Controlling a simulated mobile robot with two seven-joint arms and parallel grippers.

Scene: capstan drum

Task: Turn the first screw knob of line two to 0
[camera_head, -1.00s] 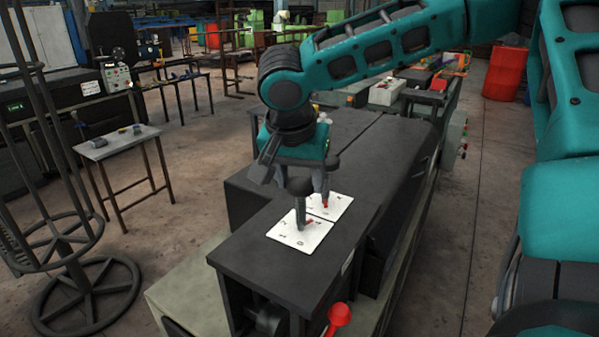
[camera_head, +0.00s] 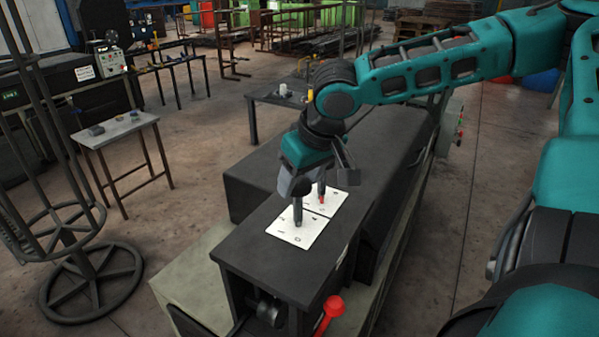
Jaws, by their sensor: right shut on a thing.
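Two screw knobs stand on white dial plates on top of the dark machine box. My right gripper (camera_head: 296,190) points down over the near knob (camera_head: 298,217) and is shut on its head, which it mostly hides. The near knob's stem meets the near white plate (camera_head: 312,231), which has small dark marks. I cannot make out its red pointer. The far knob (camera_head: 322,188) stands upright just behind the gripper, with a red pointer (camera_head: 322,199) at its base on the far plate (camera_head: 338,199). My left gripper is out of view.
The machine's dark top (camera_head: 265,250) is clear around the plates. A red ball-ended lever (camera_head: 333,306) sticks up at its front. A small table (camera_head: 118,130) stands to the left, beside a metal wheel stand (camera_head: 92,283).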

